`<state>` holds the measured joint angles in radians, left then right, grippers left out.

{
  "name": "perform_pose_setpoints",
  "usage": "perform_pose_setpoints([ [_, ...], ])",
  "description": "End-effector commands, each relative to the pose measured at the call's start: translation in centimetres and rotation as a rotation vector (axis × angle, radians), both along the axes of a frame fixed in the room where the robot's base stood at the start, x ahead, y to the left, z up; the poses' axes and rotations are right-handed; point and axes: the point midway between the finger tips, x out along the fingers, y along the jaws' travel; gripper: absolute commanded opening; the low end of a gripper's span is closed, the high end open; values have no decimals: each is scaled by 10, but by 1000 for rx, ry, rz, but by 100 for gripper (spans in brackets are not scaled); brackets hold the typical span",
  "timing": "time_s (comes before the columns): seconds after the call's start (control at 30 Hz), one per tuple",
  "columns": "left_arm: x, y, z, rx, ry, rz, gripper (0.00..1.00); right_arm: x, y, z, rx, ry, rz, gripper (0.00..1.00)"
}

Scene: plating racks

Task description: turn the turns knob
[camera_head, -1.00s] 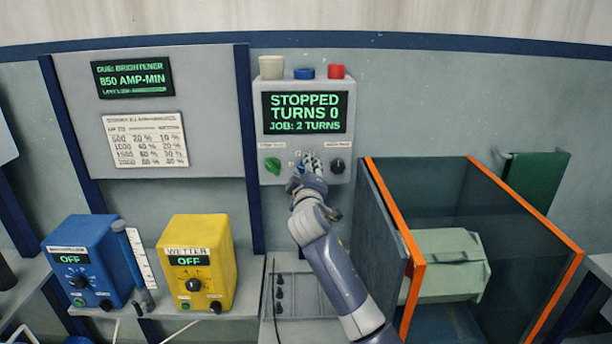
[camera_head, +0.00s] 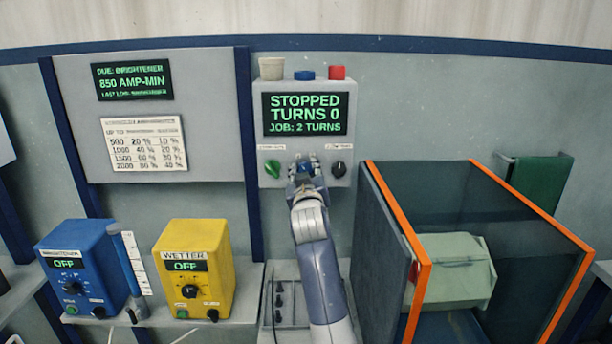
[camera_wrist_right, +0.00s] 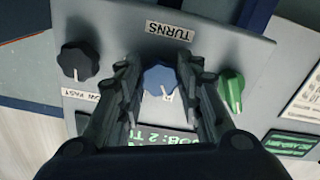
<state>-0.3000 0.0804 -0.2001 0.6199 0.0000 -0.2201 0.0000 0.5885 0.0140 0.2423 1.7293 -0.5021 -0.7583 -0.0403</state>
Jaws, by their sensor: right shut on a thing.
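The turns knob (camera_wrist_right: 159,80) is blue and lobed, with a white pointer mark, and sits under the TURNS label (camera_wrist_right: 169,31) in the right wrist view. My right gripper (camera_wrist_right: 158,88) has one finger on each side of it and is shut on it. In the head view my right gripper (camera_head: 305,167) is at the panel's lower middle and hides most of the knob. The panel screen (camera_head: 305,114) reads STOPPED, TURNS 0, JOB: 2 TURNS. My left gripper is not in view.
A green knob (camera_head: 272,169) and a black knob (camera_head: 338,169) flank the gripper closely. An orange-edged tank (camera_head: 423,275) stands to the right below. Blue (camera_head: 97,255) and yellow (camera_head: 220,255) units stand at the lower left.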

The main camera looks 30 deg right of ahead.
Motion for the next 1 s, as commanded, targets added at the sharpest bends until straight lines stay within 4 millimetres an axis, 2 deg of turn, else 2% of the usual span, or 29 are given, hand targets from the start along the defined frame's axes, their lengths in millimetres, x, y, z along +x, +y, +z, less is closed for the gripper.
perform_pose_setpoints([
  [0.57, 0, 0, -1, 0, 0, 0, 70, 0, 0, 0, 26, -15, 1, 9],
  [0.6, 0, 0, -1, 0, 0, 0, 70, 0, 0, 0, 26, -15, 1, 42],
  [0.67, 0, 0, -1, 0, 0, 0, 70, 0, 0, 0, 26, -15, 1, 54],
  [1.0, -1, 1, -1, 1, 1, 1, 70, 0, 0, 0, 25, -15, 0, 54],
])
